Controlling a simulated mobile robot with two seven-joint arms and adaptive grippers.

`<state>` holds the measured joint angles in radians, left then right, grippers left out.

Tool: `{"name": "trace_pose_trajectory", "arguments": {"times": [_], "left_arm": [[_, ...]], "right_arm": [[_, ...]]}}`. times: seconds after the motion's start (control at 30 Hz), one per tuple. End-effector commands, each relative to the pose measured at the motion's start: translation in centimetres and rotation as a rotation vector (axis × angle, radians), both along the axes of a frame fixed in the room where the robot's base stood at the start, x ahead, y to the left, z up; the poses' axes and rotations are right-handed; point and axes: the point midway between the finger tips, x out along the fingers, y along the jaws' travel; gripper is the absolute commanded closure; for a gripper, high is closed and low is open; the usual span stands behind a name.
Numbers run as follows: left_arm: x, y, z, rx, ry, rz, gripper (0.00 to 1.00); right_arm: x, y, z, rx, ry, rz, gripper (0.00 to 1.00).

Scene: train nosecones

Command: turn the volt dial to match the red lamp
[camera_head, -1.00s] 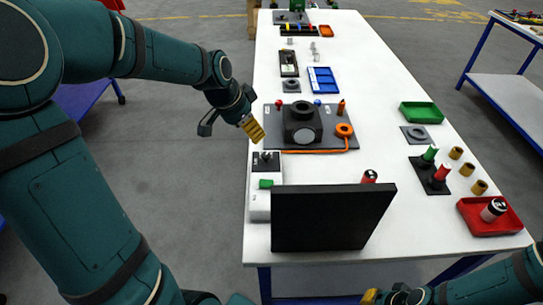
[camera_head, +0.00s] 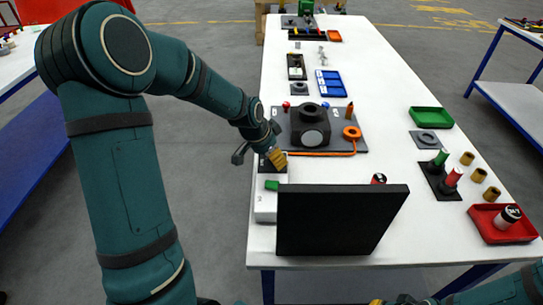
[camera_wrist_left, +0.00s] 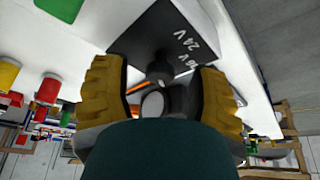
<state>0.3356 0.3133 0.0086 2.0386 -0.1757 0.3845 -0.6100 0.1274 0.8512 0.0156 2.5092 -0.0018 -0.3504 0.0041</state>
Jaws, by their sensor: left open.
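The volt dial is a dark knob (camera_wrist_left: 160,68) on a black panel (camera_wrist_left: 150,38) printed with "24 V" and another voltage that is hard to read. My left gripper (camera_wrist_left: 160,88) is open, with its yellow fingers on either side of the knob; contact cannot be told. In the head view my left gripper (camera_head: 277,158) is over the back end of the white box (camera_head: 265,205), hiding the dial. A small red knob-like piece (camera_head: 286,105) stands on the dark board behind; I cannot tell whether it is the red lamp. My right gripper (camera_head: 377,302) barely shows at the bottom edge.
A large black screen (camera_head: 340,220) stands in front, right of the white box. A green button (camera_head: 271,185) is on the box. A dark block (camera_head: 310,125) and an orange cable (camera_head: 325,153) lie just behind. Red tray (camera_head: 490,222) at right.

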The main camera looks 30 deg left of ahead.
Motion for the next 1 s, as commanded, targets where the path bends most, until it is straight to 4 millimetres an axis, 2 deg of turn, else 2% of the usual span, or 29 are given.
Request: {"name": "trace_pose_trajectory", "arguments": {"times": [0.27, 0.37, 0.43, 0.47, 1.0], "left_arm": [[0.06, 0.00, -0.08, 0.001, -0.001, 0.000, 0.41], [0.06, 0.00, -0.08, 0.000, 0.000, 0.000, 0.71], [0.05, 0.00, -0.07, 0.000, 0.000, 0.000, 0.95], [0.05, 0.00, -0.07, 0.000, 0.000, 0.000, 1.00], [0.07, -0.11, -0.08, 0.000, -0.001, 0.040, 1.00]], "right_arm": [[0.03, 0.00, 0.00, 0.000, -0.001, 0.000, 1.00], [0.03, 0.00, 0.00, 0.000, -0.001, 0.000, 1.00], [0.03, 0.00, 0.00, 0.000, -0.001, 0.000, 1.00], [0.03, 0.00, 0.00, 0.000, -0.001, 0.000, 1.00], [0.03, 0.00, -0.08, 0.000, -0.001, 0.000, 1.00]]}}
